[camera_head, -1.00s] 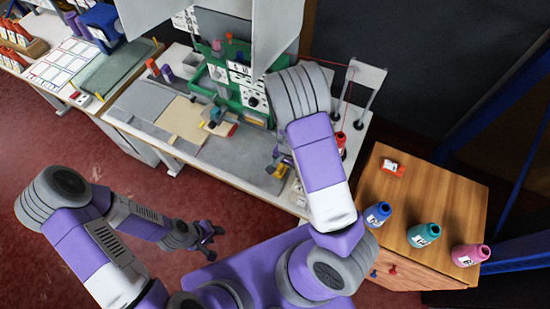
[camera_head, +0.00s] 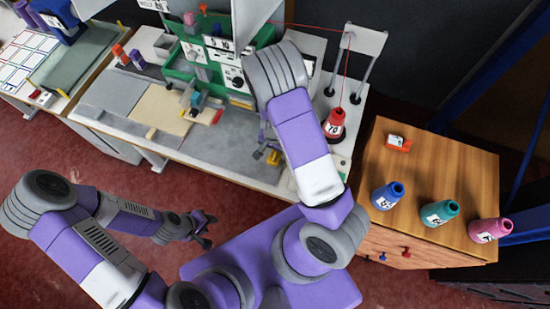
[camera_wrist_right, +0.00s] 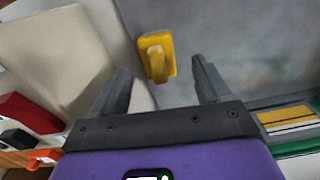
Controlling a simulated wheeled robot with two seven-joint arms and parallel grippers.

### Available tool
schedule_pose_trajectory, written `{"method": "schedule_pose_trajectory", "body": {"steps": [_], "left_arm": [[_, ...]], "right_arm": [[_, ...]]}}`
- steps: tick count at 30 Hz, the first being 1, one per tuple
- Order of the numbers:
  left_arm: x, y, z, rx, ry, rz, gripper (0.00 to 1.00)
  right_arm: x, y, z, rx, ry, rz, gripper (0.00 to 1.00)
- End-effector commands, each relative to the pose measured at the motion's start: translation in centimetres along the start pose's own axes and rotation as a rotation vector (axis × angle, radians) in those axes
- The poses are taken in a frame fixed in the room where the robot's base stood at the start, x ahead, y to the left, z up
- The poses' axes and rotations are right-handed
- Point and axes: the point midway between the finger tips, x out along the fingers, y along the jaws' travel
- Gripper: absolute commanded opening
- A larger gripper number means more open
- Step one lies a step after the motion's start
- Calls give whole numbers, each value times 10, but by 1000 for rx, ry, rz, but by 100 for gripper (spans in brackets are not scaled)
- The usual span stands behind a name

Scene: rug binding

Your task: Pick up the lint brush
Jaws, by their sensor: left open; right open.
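A small yellow object with a raised handle, which looks like the lint brush (camera_head: 274,157), lies on the grey bench surface. In the head view my right gripper (camera_head: 261,152) is small and partly hidden by my own arm, just left of the brush. My left gripper (camera_head: 209,230) is open and empty, over the floor in front of the bench.
A green sewing machine (camera_head: 190,62) stands at the back of the bench, with a tan mat (camera_head: 160,112) before it. A red thread cone (camera_head: 335,125) stands right of my arm. A wooden cabinet (camera_head: 430,165) at right bears blue, teal and pink cones.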

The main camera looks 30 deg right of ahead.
Motion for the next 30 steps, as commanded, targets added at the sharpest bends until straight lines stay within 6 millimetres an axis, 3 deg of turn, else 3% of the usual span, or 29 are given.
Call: {"method": "schedule_pose_trajectory", "body": {"steps": [9,18,30], "left_arm": [[12,-4,-1,0,0,0,43],[12,-4,-1,0,0,0,43],[12,-4,-1,0,0,0,43]], "right_arm": [[46,4,-1,1,-2,1,77],[49,3,-1,0,0,0,77],[49,3,-1,0,-1,0,17]]}}
